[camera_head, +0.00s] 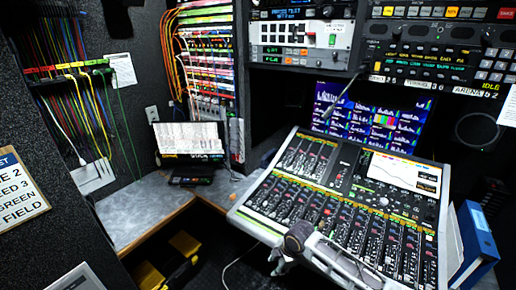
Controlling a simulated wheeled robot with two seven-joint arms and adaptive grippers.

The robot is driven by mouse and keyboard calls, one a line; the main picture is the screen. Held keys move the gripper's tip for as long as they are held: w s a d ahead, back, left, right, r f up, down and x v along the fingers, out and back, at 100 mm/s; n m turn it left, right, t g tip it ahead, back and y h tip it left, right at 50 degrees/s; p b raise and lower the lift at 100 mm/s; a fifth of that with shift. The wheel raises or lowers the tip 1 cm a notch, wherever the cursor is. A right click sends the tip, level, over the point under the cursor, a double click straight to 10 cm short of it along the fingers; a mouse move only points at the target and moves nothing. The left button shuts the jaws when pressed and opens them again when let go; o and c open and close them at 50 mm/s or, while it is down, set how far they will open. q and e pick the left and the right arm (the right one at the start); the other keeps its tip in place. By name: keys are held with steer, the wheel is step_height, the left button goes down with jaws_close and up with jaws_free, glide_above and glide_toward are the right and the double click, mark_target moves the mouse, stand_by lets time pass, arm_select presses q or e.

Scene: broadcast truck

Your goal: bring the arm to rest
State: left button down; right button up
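My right gripper (280,264) shows small at the bottom centre, in front of the near edge of the mixing console (250,222). It hangs below a dark rounded wrist joint of my arm. The fingers are small and partly blurred against the dark floor, so I cannot tell whether they are open or shut. I see nothing clearly held in it. My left gripper is not in view.
A grey desk (147,210) with a laptop (188,145) is at the left. A blue binder (478,235) stands right of the console. Yellow-and-black objects (150,275) sit low at the left. Racks and a monitor (375,115) fill the back. A thin cable lies near the gripper.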

steer(key=s+d+f+m, duration=0.3)
steer(key=d+f+m, duration=0.1)
steer(key=f, duration=0.6)
steer(key=s+d+f+m+t+h, duration=0.1)
steer(key=s+d+f+m, duration=0.3)
steer(key=f, duration=0.6)
steer(key=s+d+f+m, duration=0.25)
steer(key=d+f, duration=0.25)
steer(key=f, duration=0.4)
steer(key=s+d+f+m, duration=0.2)
steer(key=s+f, duration=0.3)
steer(key=s, duration=0.7)
steer(key=s+d+f+m+g+h, duration=0.1)
steer(key=s+f, duration=0.5)
steer(key=s, duration=0.6)
steer(key=s+d+f+m+g, duration=0.1)
steer(key=s+d+f+m, duration=0.2)
steer(key=s, duration=1)
step_height(320, 180, down, 3)
steer(key=shift+r+m+h, duration=0.2)
steer(key=shift+m+h, duration=0.2)
steer(key=shift+m, duration=0.25)
